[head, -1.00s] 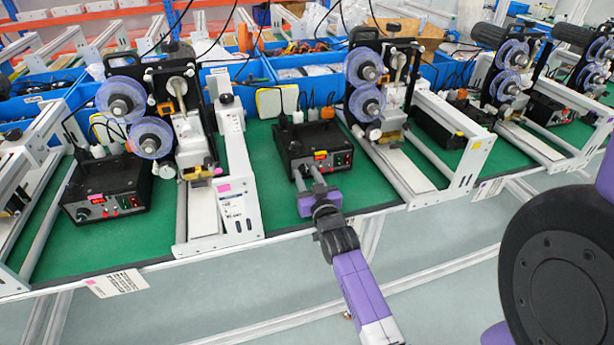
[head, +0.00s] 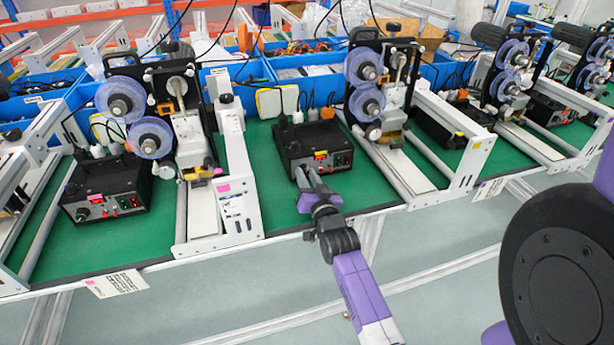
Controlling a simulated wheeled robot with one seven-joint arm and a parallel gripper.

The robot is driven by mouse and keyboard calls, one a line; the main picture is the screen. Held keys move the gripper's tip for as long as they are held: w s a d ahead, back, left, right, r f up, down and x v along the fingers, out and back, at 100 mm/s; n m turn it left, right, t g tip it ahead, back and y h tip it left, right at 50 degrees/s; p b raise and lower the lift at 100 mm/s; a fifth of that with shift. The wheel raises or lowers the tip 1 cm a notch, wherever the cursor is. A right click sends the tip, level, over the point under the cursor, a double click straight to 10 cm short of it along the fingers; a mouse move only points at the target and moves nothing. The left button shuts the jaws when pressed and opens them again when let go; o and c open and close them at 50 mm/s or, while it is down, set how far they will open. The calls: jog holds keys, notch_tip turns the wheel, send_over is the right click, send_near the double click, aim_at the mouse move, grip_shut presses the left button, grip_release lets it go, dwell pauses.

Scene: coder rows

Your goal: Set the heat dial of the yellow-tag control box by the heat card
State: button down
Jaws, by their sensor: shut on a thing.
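The black control box (head: 308,140) with a small orange-yellow tag (head: 320,153) stands on the green mat in the middle, its front panel facing me. My gripper (head: 308,174) is at the lower left of that panel, its fingers shut on the heat dial, which the fingers hide. The panel's right side, with a red switch and small sockets, stays visible. I cannot tell the dial's setting. White printed cards hang on the table's front edge, one at the left (head: 118,282) and one at the right (head: 488,188); their text is too small to read.
Another black control box (head: 107,188) with a pink tag stands at the left. Coder machines with blue reels flank the middle box, the left one's white frame (head: 240,190) close by. Blue bins (head: 300,72) line the back. Green mat (head: 275,205) is bare left of my gripper.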

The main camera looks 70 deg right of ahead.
jog(key=c, duration=1.4)
grip_release()
jog(key=shift+c, duration=0.2)
jog(key=shift+b+v, duration=0.45)
jog(key=shift+v, duration=3.5)
